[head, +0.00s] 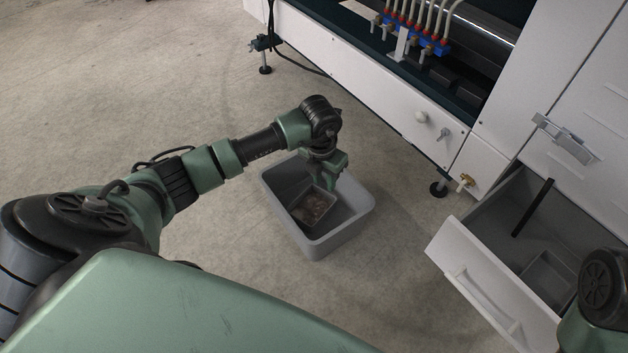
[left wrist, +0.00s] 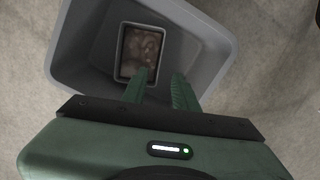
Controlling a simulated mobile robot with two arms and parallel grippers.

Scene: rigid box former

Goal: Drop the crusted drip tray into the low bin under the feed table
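The crusted drip tray (head: 313,208) is a small dark rectangular tray with brown crust inside. It lies inside the grey low bin (head: 345,238), and it also shows there in the left wrist view (left wrist: 140,52). The bin stands on the floor. My left gripper (head: 327,182) points down into the bin, above and beside the tray. In the left wrist view its two fingers (left wrist: 160,88) are apart with nothing between them; the left fingertip overlaps the tray's near edge in the picture. My right gripper is out of view; only part of that arm shows at lower right.
A white machine (head: 385,75) with hoses stands behind the bin. An open drawer (head: 470,280) juts out at the right, holding a black bar (head: 533,207) and a grey shallow container (head: 548,277). Bare concrete floor (head: 130,75) lies free at the left.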

